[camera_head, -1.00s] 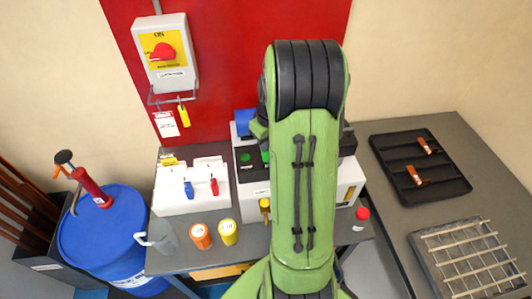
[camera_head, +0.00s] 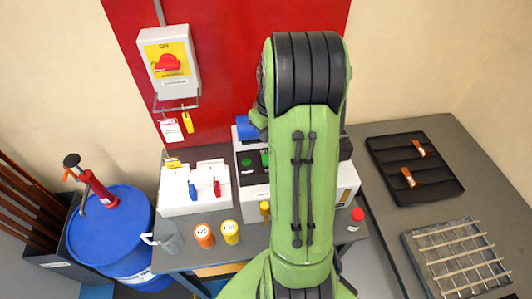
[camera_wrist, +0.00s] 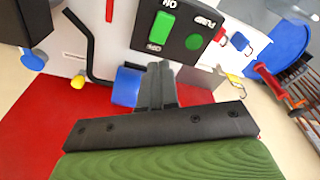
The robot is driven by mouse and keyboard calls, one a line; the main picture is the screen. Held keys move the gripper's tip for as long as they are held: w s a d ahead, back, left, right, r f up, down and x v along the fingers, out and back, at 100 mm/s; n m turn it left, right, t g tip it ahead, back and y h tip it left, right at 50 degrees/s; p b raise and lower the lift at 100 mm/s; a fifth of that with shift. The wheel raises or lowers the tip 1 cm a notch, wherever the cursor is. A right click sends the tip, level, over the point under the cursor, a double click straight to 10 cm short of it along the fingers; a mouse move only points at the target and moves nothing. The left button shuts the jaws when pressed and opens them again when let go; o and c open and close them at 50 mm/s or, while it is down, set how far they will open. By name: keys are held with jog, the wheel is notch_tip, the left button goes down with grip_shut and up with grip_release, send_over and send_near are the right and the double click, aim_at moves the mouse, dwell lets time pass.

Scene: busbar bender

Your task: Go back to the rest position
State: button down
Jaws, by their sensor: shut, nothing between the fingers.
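My gripper (camera_wrist: 157,88) shows in the wrist view with its two dark fingers together and nothing between them. Beyond the fingertips is the bender's control panel with a green rocker switch (camera_wrist: 161,31) marked ON and OFF and a round green button (camera_wrist: 194,42) marked PUMP. A blue block (camera_wrist: 127,86) shows just left of the fingers; I cannot tell whether they touch. In the head view my green arm stands upright in front of the bender (camera_head: 256,205) and hides much of it. The gripper itself is hidden there behind the arm.
A white holder (camera_head: 196,199) with blue and red tags, orange (camera_head: 204,236) and yellow (camera_head: 230,233) cups and a grey mug (camera_head: 168,238) stand left. A blue drum (camera_head: 112,235) is far left. A black tray (camera_head: 414,168) and a grid rack (camera_head: 457,258) lie right. A switch box (camera_head: 169,62) hangs above.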

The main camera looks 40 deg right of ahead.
dwell(0.4)
jog(key=shift+r, duration=0.1)
jog(key=s+a+r+t+b, duration=0.1)
jog(key=s+a+r, duration=0.2)
jog(key=a+r, duration=0.35)
jog(key=s+a+r+t+b, duration=0.1)
jog(key=s+a+r, duration=0.15)
jog(key=a, duration=0.65)
jog(key=s+a+t+b, duration=0.1)
jog(key=s+a, duration=0.6)
jog(key=s, duration=0.3)
jog(key=shift+a+r+n+t, duration=0.3)
jog(key=shift+r+n+t, duration=0.1)
